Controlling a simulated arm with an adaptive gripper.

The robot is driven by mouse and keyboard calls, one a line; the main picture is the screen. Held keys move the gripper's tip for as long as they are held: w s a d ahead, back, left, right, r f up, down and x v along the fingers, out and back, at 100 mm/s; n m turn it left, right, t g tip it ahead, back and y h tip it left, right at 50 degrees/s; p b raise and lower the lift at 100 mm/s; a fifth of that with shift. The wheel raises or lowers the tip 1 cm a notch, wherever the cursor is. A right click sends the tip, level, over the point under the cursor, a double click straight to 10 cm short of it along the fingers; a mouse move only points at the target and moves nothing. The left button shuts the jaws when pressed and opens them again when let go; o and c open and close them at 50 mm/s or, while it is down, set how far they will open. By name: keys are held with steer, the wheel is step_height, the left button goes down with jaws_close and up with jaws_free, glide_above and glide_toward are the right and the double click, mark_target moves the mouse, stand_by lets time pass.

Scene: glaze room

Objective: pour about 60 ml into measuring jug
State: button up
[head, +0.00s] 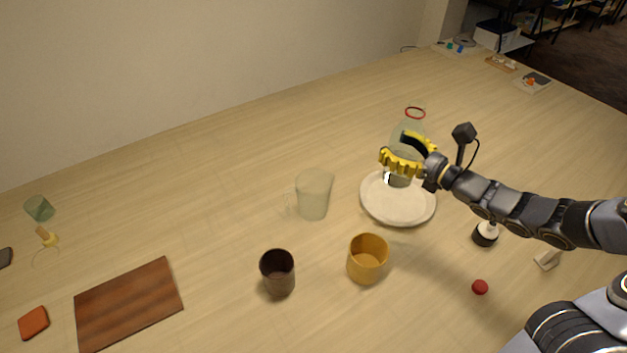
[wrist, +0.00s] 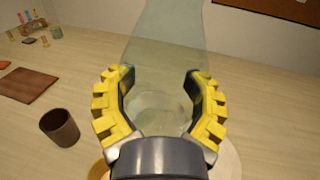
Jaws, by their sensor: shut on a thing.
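A clear, greenish glass carafe (head: 408,130) stands upright in my gripper (head: 394,147), above or on the white plate (head: 398,213); I cannot tell whether its base touches. My gripper is shut around the carafe's body. In the wrist view the carafe (wrist: 162,45) rises between the two yellow fingers (wrist: 160,76), and what looks like a little clear liquid shows low inside it. The measuring jug (head: 315,194), translucent with a handle at its left, stands upright left of the plate, apart from the carafe. It looks empty. I cannot make it out in the wrist view.
A yellow-orange cup (head: 367,260) and a dark brown cup (head: 278,273) stand in front of the jug. A red ball (head: 480,287) and a black-and-white object (head: 485,235) lie at the right. A wooden board (head: 130,303) lies at the left. The table behind the jug is clear.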

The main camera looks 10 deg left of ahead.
steer(key=s+a+f+n+g+y, duration=0.1)
steer(key=s+a+f+g, duration=0.1)
steer(key=a+f, duration=1.4)
steer(key=s+a, duration=0.1)
steer(key=a, duration=0.3)
steer(key=shift+s, duration=0.15)
steer(key=shift+d+m, duration=0.1)
steer(key=shift+m, duration=0.2)
steer(key=shift+s+f+m+g+h, duration=0.2)
steer(key=shift+m+g, duration=0.55)
steer(key=shift+m, duration=1.4)
steer(key=shift+w+r+m+g+h, duration=0.1)
steer(key=shift+m+g+h, duration=0.5)
steer(key=shift+m, duration=1.5)
steer(key=shift+s+f+m+g, duration=0.15)
steer(key=shift+m+g, duration=0.8)
steer(key=shift+m, duration=1.2)
